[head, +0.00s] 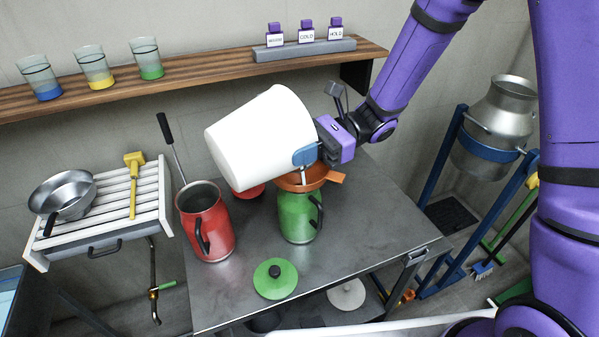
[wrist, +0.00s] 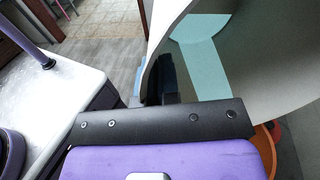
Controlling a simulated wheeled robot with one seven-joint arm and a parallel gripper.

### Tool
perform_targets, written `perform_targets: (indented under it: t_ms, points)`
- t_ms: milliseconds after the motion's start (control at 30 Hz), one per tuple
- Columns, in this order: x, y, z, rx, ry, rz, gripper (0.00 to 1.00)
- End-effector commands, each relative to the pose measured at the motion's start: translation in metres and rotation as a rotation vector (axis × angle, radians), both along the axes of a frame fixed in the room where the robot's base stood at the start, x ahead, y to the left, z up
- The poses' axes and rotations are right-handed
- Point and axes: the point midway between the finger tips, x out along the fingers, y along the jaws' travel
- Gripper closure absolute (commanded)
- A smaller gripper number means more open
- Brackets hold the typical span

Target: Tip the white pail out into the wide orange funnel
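The white pail (head: 262,135) is tilted in the air above the steel table, and my gripper (head: 322,145) is shut at a blue piece (head: 305,156) on its side. In the wrist view the pail (wrist: 265,60) curves close in front of my gripper, with a pale green patch (wrist: 200,60) inside its curved edge. I cannot tell how much it holds, and no stream shows. The wide orange funnel (head: 318,175) sits on the green can (head: 297,217), just below the pail's lower right side, which partly hides it. A little of the funnel (wrist: 266,150) shows in the wrist view.
A red jug (head: 206,222) with a dark stirring rod stands left of the green can. A green lid (head: 275,279) lies in front. A wooden shelf (head: 190,72) with cups runs behind. A slatted rack (head: 110,210) is at left, a steel churn (head: 495,125) at right.

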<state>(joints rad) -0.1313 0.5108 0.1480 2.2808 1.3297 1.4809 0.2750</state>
Motion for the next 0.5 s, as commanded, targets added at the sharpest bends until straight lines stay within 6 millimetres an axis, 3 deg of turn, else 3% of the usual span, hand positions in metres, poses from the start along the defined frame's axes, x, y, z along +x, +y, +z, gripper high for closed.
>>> perform_targets:
  t_ms: [300,500]
  points:
    - [-0.016,0.024,-0.009,-0.180,-0.122,0.005,1.00]
    - [-0.019,0.030,-0.004,-0.306,-0.202,0.000,1.00]
